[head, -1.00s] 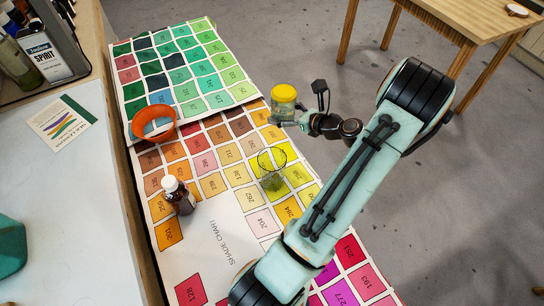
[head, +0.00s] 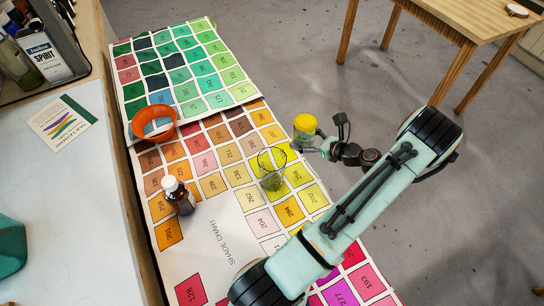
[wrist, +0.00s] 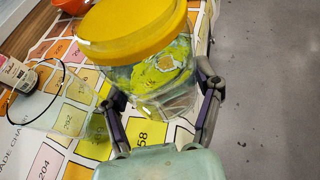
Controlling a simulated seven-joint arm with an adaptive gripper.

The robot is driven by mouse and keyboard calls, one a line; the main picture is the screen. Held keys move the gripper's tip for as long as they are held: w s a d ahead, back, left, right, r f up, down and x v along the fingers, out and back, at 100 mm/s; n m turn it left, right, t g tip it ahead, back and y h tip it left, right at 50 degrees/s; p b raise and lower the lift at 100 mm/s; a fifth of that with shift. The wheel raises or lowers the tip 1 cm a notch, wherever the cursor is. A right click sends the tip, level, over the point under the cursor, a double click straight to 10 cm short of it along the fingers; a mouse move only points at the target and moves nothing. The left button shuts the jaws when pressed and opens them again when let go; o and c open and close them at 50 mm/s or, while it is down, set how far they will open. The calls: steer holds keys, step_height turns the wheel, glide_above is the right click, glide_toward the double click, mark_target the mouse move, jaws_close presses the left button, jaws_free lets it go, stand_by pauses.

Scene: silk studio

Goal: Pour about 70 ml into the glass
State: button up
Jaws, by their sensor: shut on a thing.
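A clear jar with a yellow top (head: 304,124) is held in my gripper (head: 310,146), right of the glass and above the chart's right edge. In the wrist view the jar (wrist: 165,85) sits between the two fingers (wrist: 165,110) of my gripper, and clear liquid seems to show inside. The jar looks nearly upright. The clear glass (head: 271,170) stands on the shade chart, left of the jar and apart from it. It also shows at the left of the wrist view (wrist: 60,100). Its contents are hard to tell.
A brown bottle with a white cap (head: 179,196) stands left of the glass. An orange bowl (head: 153,123) sits further back. The shade chart (head: 222,235) covers the table. A spirit tin (head: 40,55) stands in a tray at the far left. A wooden table (head: 450,20) is at the back right.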

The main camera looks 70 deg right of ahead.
mark_target(300, 139)
steer(key=shift+f, duration=0.95)
steer(key=shift+w+a+r+n+g+h, duration=0.2)
steer(key=shift+a+r+n+h, duration=0.15)
steer(key=shift+n, duration=0.25)
steer(key=shift+w+a+r+n+g+h, duration=0.15)
steer(key=shift+r+n+g+h, duration=0.1)
steer(key=shift+n+h, duration=0.3)
steer(key=shift+w+a+r+n+h, duration=0.15)
steer(key=shift+r+n, duration=0.2)
steer(key=shift+r, duration=0.2)
steer(key=shift+s+a+r+n+h, duration=0.15)
steer(key=shift+r+n, duration=0.15)
steer(key=shift+r, duration=0.25)
steer(key=shift+w+a+r+n+g+h, duration=0.3)
steer(key=shift+a+r+n+g+h, duration=0.1)
steer(key=shift+r+n, duration=0.2)
steer(key=shift+s+d+r+n+h, duration=0.15)
steer(key=shift+r+n+h, duration=0.55)
steer(key=shift+r+n, duration=0.4)
steer(key=shift+f+n, duration=0.1)
steer(key=shift+n, duration=0.2)
steer(key=shift+d+f+n+h, duration=0.1)
steer(key=shift+d+n+h, duration=0.05)
steer(key=shift+n+h, duration=0.4)
